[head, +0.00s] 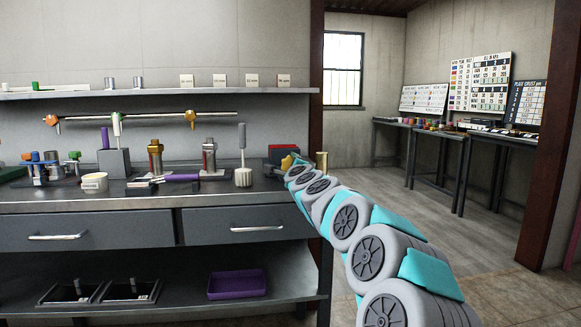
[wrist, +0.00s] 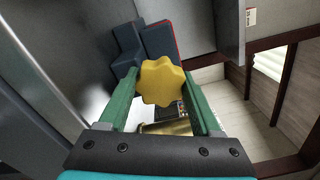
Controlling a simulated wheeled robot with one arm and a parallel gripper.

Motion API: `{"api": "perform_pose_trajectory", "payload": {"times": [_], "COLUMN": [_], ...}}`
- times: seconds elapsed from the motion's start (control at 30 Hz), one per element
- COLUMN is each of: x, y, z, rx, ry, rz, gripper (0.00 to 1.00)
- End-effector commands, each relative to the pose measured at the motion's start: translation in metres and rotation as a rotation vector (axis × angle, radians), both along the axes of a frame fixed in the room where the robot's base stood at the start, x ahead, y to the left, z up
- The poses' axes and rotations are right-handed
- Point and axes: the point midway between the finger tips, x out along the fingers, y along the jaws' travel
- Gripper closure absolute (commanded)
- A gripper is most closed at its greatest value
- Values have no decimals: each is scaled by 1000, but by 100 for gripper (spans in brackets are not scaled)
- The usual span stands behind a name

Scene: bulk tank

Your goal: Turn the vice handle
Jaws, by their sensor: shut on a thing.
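The vice (head: 282,150), a dark block with a red edge, stands at the right end of the grey workbench. In the wrist view the dark blue vice body (wrist: 158,50) shows behind a yellow lobed knob (wrist: 162,82), which appears to be its handle. The knob also shows in the head view (head: 287,163), partly covered by my arm. My gripper (wrist: 160,92) has its two green fingers on either side of the knob, shut on it. The finger contact faces are partly hidden by the knob.
A brass cylinder (wrist: 165,128) stands close below the knob in the wrist view; it is near the bench's right end in the head view (head: 321,160). A fluted white piece with a grey handle (head: 243,177) stands left of the vice. A shelf (head: 150,94) runs above.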

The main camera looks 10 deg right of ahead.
Motion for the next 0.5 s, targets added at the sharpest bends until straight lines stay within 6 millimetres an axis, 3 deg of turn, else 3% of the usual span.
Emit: {"api": "perform_pose_trajectory", "payload": {"times": [0.5], "x": [0], "y": [0], "z": [-4], "rx": [-492], "ry": [5], "rz": [2], "gripper": [90]}}
